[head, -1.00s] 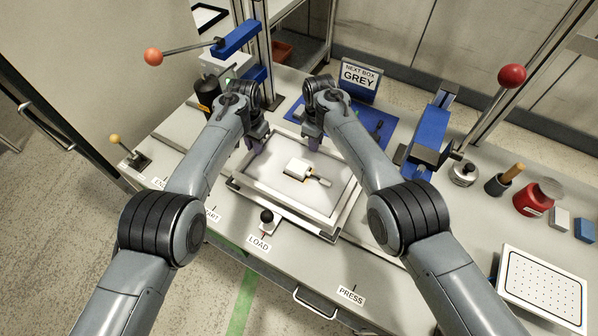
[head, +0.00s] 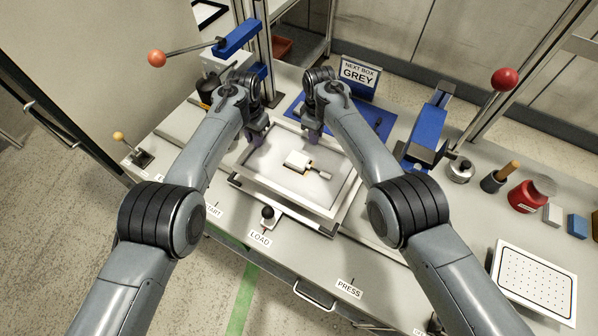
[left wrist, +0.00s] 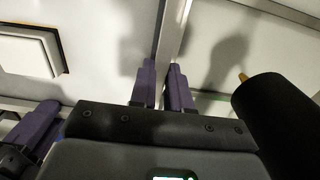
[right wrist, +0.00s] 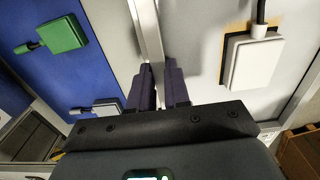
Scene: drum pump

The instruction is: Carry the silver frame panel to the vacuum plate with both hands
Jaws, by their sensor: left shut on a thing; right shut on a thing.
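The silver frame panel (head: 262,184), a metal frame around a pale sheet, is over the load station in the head view. The rail runs between the fingers in the left wrist view (left wrist: 168,50) and the right wrist view (right wrist: 149,45). A white dotted plate with a black outline (head: 535,282), apparently the vacuum plate, lies at the far right. The exact finger contact is small in the head view.
A white block with a grey handle (head: 298,160) shows within the frame. The LOAD knob (head: 267,214) stands in front.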

